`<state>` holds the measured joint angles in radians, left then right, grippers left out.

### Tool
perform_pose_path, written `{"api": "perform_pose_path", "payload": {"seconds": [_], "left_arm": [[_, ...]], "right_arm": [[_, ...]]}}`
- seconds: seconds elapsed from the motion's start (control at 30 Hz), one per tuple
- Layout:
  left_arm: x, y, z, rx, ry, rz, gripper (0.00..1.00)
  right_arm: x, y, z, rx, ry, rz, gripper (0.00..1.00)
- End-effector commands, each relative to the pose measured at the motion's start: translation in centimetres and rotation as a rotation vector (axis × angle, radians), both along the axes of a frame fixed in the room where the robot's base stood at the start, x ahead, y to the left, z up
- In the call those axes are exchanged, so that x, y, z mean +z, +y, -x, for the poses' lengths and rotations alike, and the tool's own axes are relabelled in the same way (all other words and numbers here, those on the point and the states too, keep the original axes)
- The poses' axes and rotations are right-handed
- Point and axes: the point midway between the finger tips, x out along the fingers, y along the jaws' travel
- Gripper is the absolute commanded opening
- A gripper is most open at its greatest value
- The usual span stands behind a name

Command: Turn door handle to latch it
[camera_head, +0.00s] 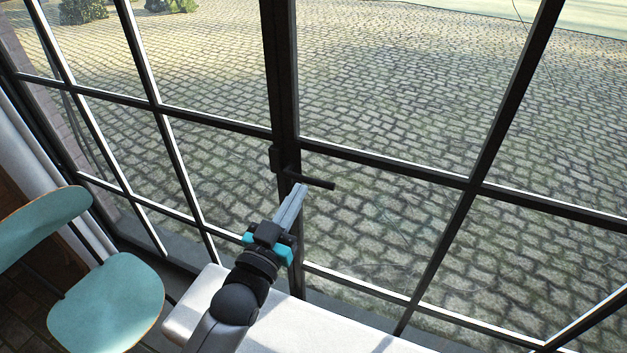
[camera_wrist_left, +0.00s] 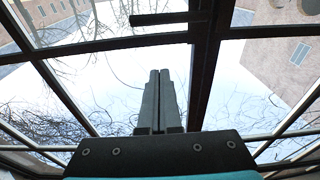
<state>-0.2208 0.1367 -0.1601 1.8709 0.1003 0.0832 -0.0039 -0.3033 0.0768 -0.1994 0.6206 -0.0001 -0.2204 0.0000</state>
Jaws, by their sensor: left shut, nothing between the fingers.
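The door handle (camera_head: 318,182) is a dark lever on the black-framed glass door. It points right from the central upright (camera_head: 283,110) and tilts slightly downward in the head view. In the left wrist view the handle (camera_wrist_left: 165,18) lies near the top, joined to the dark upright (camera_wrist_left: 207,70). My left gripper (camera_head: 301,188) is shut and empty, its tips just below the handle in the head view. Its shut fingers (camera_wrist_left: 158,74) point toward the handle in the wrist view, with a visible gap. Exact depth is unclear. My right gripper is out of view.
A white surface (camera_head: 345,322) lies below my left arm along the door. A teal chair (camera_head: 108,303) stands at the lower left. Dark bars divide the glass panes, with cobblestones (camera_head: 400,90) outside. The space right of the handle is clear.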

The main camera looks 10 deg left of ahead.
Motion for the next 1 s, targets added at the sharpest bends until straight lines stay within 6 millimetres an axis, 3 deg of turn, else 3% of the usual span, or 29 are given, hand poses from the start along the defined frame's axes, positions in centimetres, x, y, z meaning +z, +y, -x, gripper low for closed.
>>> {"api": "perform_pose_path", "payload": {"seconds": [0.57,0.73,1.0], "left_arm": [[1.3,-1.7,-8.7,0.000,0.000,0.002,0.00],[-1.6,-1.6,-8.1,0.000,0.006,0.000,0.00],[-2.8,-1.6,-7.8,-0.001,0.001,0.001,0.00]], "right_arm": [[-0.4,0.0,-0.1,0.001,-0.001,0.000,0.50],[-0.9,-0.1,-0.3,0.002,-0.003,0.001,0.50],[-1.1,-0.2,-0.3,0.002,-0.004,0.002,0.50]]}}
